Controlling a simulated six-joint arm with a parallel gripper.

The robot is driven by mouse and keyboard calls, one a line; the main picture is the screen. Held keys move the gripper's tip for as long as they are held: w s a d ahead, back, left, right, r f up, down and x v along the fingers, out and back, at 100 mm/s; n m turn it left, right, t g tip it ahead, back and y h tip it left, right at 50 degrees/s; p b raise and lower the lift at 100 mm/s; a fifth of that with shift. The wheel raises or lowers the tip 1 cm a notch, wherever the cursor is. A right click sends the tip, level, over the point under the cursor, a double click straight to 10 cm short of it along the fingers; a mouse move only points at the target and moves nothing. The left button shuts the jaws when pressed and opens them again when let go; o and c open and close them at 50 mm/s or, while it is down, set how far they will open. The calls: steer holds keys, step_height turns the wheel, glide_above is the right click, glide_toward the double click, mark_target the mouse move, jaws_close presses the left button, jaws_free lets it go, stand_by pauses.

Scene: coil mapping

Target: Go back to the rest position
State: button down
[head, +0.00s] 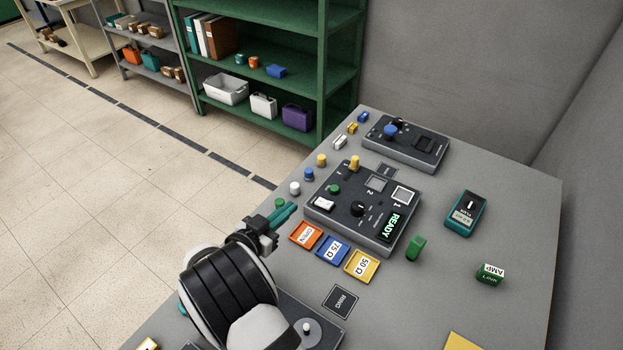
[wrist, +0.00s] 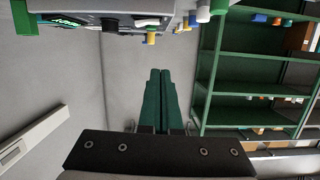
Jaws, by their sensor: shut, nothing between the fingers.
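My gripper (head: 289,213) is at the left edge of the grey table (head: 520,200) in the head view, in front of the control box (head: 340,215). Its two teal fingers lie together with nothing between them. In the wrist view the closed fingers (wrist: 154,88) point away from the camera, clear of any object. The control box has knobs and a lit green READY display (head: 394,226). The rest position itself is not marked in either view.
Orange (head: 305,235), blue (head: 332,250) and yellow (head: 361,266) labelled trays lie near the gripper. A second box (head: 406,143), a teal meter (head: 465,210) and a green block (head: 415,248) stand on the table. Green shelves (head: 270,60) stand behind. The table's right side is mostly clear.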

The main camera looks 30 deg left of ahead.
steer(key=shift+w, duration=0.1)
steer(key=w+d+r+m+g+y, duration=0.2)
steer(key=w+d+r+g+y, duration=0.35)
steer(key=w+d+r, duration=0.4)
steer(key=s+d+r+m+g+h, duration=0.2)
steer(key=s+d+g, duration=0.8)
steer(key=s+d, duration=1.9)
steer(key=shift+s+m+h, duration=0.6)
steer(key=shift+s+h, duration=0.25)
steer(key=shift+r, duration=0.1)
